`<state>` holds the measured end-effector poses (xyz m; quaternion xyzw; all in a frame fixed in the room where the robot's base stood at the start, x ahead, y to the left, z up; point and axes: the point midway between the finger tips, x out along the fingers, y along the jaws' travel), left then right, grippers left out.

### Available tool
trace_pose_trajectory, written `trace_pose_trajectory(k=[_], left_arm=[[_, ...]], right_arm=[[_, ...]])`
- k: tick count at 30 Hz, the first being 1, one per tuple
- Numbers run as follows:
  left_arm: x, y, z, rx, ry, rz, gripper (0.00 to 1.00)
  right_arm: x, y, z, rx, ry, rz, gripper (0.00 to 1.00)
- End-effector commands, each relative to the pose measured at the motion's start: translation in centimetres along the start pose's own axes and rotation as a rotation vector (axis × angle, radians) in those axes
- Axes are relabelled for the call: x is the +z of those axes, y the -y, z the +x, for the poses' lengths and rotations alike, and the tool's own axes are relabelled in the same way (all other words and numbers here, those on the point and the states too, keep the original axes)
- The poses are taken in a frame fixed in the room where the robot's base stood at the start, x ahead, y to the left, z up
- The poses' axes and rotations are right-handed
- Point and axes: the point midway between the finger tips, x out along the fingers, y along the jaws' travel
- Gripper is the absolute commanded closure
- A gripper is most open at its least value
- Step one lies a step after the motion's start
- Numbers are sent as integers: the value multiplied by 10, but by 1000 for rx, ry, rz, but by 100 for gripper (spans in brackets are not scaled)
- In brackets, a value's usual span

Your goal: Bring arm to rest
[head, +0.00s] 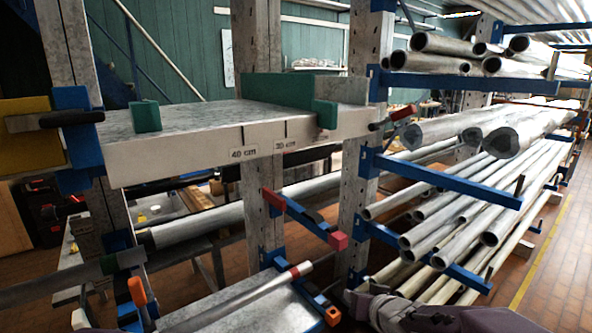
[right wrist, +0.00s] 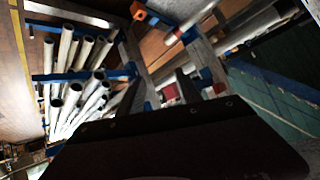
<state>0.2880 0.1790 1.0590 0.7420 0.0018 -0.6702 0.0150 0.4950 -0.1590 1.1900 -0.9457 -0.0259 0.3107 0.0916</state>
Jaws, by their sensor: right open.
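My right arm comes in at the bottom right of the head view, purple-grey. The front of my right gripper (head: 385,308) shows near the bottom edge, close to the lower rack parts; nothing is seen held in it. A small purple-grey sliver at the bottom left of the head view seems to be my left arm. My left gripper is not seen.
A grey beam (head: 190,140) marked 40 cm and 20 cm carries green blocks (head: 290,88). Steel pipes lie on blue rack arms (head: 440,180) at right. Red-tipped and orange-tipped bars (head: 305,218) stick out ahead. Open floor (head: 550,270) lies at far right.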

Motion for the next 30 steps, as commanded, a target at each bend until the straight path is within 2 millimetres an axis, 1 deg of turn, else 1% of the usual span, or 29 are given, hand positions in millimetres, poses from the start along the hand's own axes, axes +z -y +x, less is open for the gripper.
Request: trace_pose_trajectory(k=[1,2,3,5,6,9,10,12,13,16,30], left_arm=[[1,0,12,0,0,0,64],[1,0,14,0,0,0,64],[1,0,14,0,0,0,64],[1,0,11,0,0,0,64],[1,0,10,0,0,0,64],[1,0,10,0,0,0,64],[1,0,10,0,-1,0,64],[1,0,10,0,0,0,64],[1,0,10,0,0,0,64],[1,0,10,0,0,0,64],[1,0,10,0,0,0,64]], right_arm=[[47,-16,3,62,110,12,58],[72,-25,0,98,183,16,58],[103,-35,-9,140,283,22,58],[144,-45,-27,184,429,30,58],[168,-48,-40,201,521,32,58],[212,-49,-68,205,707,21,58],[220,-48,-74,198,750,10,58],[231,-46,-85,176,821,-30,58],[233,-46,-87,169,835,-51,58],[233,-46,-87,159,836,-76,58],[232,-47,-86,161,831,-75,58]])
